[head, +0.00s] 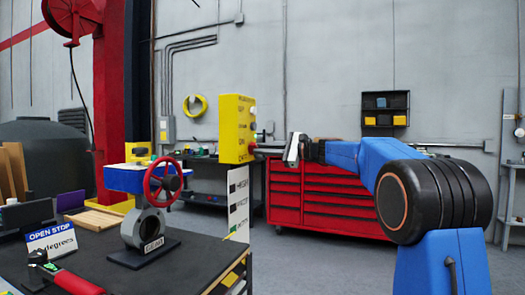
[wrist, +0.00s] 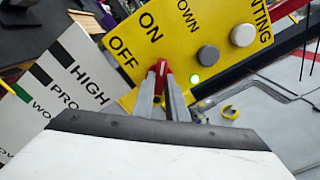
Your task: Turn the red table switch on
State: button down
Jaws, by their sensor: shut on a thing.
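The yellow control box (head: 237,128) hangs in the middle of the head view. Its labelled face fills the top of the wrist view (wrist: 178,45), with the words OFF and ON. The red switch (wrist: 161,67) stands out from this face beside those words. My gripper (wrist: 163,80) is shut on the red switch, with its two grey fingers on either side of it. The fingers hide part of the switch, so I cannot tell which label it points to. In the head view my gripper (head: 276,147) is at the box's right side.
A lit green lamp (wrist: 194,79) and two grey round buttons (wrist: 208,55) (wrist: 242,36) are beside the switch. A white label board (wrist: 68,72) stands at left. The dark table (head: 190,262) holds a red handwheel valve (head: 165,180). A red tool cabinet (head: 325,198) stands behind.

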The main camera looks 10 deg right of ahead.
jog(key=shift+f, duration=0.1)
dwell(0.3)
jog(key=c, duration=1.8)
grip_release()
jog(key=shift+o, duration=0.2)
jog(key=shift+d, duration=0.1)
jog(key=v, duration=1.7)
jog(key=shift+s+d, duration=0.1)
